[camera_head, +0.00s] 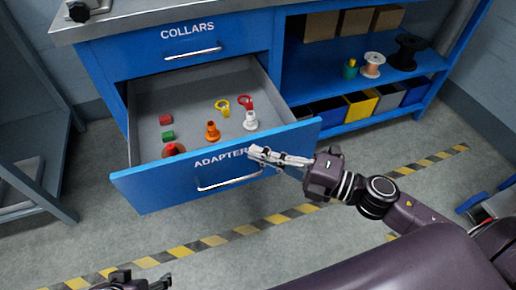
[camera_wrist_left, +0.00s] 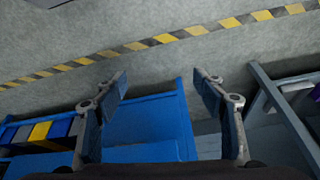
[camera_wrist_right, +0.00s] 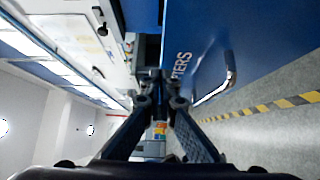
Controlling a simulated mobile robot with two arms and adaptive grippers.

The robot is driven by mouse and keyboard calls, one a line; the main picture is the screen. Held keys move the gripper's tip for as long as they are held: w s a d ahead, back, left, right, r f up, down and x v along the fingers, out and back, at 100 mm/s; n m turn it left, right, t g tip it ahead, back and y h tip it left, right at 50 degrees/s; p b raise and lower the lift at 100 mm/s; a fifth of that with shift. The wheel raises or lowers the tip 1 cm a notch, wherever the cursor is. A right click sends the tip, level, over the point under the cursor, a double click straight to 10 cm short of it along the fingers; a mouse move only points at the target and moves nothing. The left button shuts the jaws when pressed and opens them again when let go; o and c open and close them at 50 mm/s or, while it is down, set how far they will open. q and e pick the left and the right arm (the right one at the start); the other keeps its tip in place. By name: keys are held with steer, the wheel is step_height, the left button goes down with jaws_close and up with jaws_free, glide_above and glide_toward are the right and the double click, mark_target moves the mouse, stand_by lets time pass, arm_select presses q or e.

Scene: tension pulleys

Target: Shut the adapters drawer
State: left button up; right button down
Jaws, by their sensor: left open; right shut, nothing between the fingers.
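The adapters drawer (camera_head: 150,188) is pulled out of the blue cabinet, and its inside shows in the head view. Its silver handle (camera_head: 228,184) is on the front panel. My right gripper (camera_head: 254,151) is shut and empty; in the head view its tips overlap the front near the top edge, covering the label's end. I cannot tell whether they touch. The right wrist view shows the drawer front (camera_wrist_right: 212,45) and handle (camera_wrist_right: 222,85) to the right of the fingers. My left gripper (camera_wrist_left: 160,84) is open and empty, low at the head view's bottom edge.
The drawer holds white, orange and red adapters, rings and small blocks. The collars drawer (camera_head: 180,45) above is shut. Shelves with spools (camera_head: 373,64) and bins (camera_head: 360,103) stand right. A striped floor line (camera_head: 200,245) crosses the clear floor in front.

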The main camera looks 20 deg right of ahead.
arm_select(q)
steer(key=shift+w+d+r+t, duration=0.2)
steer(key=shift+w+t, duration=0.1)
steer(key=shift+w, duration=0.35)
arm_select(e)
steer(key=shift+w, duration=0.8)
steer(key=shift+w, duration=0.1)
